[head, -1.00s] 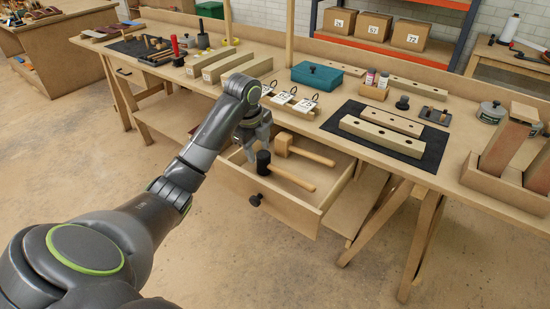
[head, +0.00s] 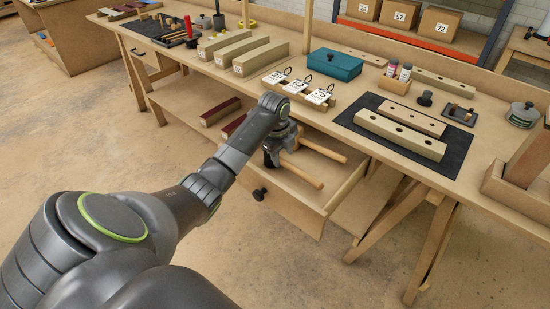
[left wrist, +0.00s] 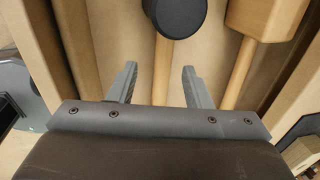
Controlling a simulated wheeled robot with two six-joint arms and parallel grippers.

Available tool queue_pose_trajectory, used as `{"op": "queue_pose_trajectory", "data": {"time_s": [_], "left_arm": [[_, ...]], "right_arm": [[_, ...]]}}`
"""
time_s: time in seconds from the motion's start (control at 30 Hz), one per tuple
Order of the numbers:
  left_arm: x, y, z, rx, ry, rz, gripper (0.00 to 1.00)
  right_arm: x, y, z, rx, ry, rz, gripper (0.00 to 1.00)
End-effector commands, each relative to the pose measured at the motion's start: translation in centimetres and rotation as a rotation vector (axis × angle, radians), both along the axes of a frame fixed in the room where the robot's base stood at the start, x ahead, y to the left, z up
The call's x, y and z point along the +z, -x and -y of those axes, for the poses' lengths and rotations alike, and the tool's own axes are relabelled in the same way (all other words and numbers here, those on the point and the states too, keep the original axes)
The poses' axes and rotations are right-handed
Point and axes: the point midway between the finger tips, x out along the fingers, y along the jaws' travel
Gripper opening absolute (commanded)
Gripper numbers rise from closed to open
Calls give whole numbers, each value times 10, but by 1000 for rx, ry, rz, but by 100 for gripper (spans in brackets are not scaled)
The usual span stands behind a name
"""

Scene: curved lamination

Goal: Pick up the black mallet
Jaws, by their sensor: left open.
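The black mallet (head: 303,176) lies in the open drawer (head: 285,208), its wooden handle pointing toward the drawer front. In the left wrist view its round black head (left wrist: 176,16) is at the top, and its handle (left wrist: 163,72) runs down between my fingers. My left gripper (left wrist: 159,68) is open, with one finger on each side of the handle; I cannot tell whether either touches it. In the head view my left gripper (head: 281,150) is over the drawer and partly hides the mallet heads. My right gripper is not in view.
A wooden mallet (head: 324,150) lies beside the black one in the drawer; its block head shows in the left wrist view (left wrist: 268,16). The drawer walls stand close around. The bench above holds numbered tags (head: 297,86), a teal box (head: 334,64) and wood blocks (head: 400,134).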

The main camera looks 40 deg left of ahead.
Motion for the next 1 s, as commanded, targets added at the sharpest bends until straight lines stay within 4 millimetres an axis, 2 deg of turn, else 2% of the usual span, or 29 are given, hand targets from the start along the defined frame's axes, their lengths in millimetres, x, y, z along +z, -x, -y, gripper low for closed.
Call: {"op": "queue_pose_trajectory", "data": {"time_s": [0.23,0.53,0.83,0.87,1.0], "left_arm": [[-16,-4,1,1,1,-2,45],[-53,-14,2,0,0,-2,45],[-58,-16,2,-1,-1,0,45],[-58,-16,2,-1,-1,0,44],[-58,-16,2,-1,0,0,25]], "right_arm": [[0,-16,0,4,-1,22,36],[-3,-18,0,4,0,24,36],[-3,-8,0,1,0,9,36],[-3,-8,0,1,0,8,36],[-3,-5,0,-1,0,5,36]]}}
